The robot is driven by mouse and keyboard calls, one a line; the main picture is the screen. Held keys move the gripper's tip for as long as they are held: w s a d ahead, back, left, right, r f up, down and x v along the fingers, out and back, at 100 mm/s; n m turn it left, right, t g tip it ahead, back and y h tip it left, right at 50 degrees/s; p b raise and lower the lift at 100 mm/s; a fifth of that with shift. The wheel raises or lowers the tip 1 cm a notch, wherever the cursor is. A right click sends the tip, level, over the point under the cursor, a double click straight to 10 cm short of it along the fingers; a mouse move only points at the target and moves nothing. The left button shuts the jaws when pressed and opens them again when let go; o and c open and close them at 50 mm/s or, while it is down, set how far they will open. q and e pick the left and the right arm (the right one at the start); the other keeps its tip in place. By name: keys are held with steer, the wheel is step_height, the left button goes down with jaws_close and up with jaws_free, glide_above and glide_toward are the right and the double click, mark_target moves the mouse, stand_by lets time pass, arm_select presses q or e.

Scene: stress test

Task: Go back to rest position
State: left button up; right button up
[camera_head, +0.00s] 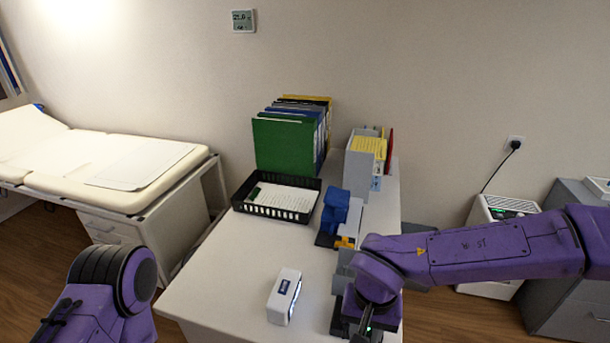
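My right arm reaches in from the right over the table's right edge. Its wrist points down, and the dark end around my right gripper (358,316) shows at the bottom of the view. The fingers are not clear, so I cannot tell whether they are open or hold anything. My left arm shows only as a purple and black part at the bottom left, beside the table. My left gripper is out of view.
The white table (225,275) holds a small white box (284,296), a blue device (334,211), a black paper tray (283,210), upright folders (284,146) and a grey file holder (361,166). An exam bed (110,160) stands left. The table's front left is clear.

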steer(key=s+d+f+m+t+h+b, duration=0.1)
steer(key=s+d+f+m+h, duration=0.2)
steer(key=d+f, duration=0.5)
steer(key=s+d+f+t+h+b, duration=0.15)
steer(key=s+d+f, duration=0.35)
steer(key=f, duration=0.7)
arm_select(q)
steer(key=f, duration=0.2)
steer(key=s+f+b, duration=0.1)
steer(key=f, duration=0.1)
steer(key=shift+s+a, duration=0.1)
arm_select(e)
steer(key=s+d+f+y, duration=0.1)
steer(key=s+d+f, duration=0.4)
steer(key=s+f, duration=0.3)
steer(key=s, duration=0.3)
steer(key=shift+s+d+f+m+t, duration=0.15)
steer(key=shift+d+f+m+t, duration=0.15)
steer(key=shift+d+f+t, duration=0.05)
